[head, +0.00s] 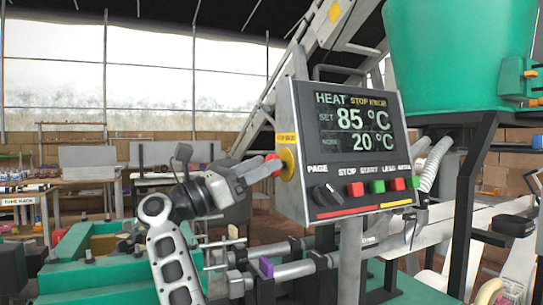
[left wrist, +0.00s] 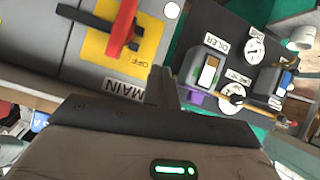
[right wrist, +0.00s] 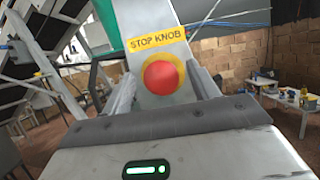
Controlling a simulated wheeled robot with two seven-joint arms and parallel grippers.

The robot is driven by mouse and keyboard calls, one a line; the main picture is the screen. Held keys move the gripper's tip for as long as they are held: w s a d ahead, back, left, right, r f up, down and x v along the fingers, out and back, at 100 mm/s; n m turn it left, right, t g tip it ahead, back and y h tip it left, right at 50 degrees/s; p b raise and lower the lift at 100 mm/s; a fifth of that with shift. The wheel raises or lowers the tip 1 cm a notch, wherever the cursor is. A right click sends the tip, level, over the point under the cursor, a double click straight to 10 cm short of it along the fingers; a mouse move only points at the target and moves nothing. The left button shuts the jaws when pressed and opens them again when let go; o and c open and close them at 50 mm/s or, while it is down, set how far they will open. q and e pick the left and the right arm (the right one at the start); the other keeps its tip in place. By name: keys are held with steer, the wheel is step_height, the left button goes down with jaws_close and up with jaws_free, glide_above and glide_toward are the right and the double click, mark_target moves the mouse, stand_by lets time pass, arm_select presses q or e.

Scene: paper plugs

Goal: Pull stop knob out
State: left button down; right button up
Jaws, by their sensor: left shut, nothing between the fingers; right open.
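The red stop knob (head: 273,163) sits on a yellow round collar (head: 289,164) on the left side of the grey control box (head: 297,120). In the right wrist view the round red knob (right wrist: 163,76) is face-on, below a yellow "STOP KNOB" label (right wrist: 158,40). My right gripper (head: 262,170) is at the knob. Its fingers (right wrist: 164,90) are open, one on each side of the knob, with gaps showing. My left gripper (left wrist: 162,85) is shut and empty, near a grey panel with a red switch handle (left wrist: 122,28); it is not made out in the head view.
A green hopper (head: 450,60) stands right. Pipes and green machine parts lie below the box.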

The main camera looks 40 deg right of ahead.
steer(key=shift+x, duration=1.6)
jaws_close()
steer(key=shift+w+a, duration=0.25)
steer(key=shift+a, duration=0.45)
jaws_free()
steer(key=shift+a+f, duration=0.1)
steer(key=b+v, duration=0.2)
steer(key=v, duration=1.4)
steer(key=shift+b, duration=0.3)
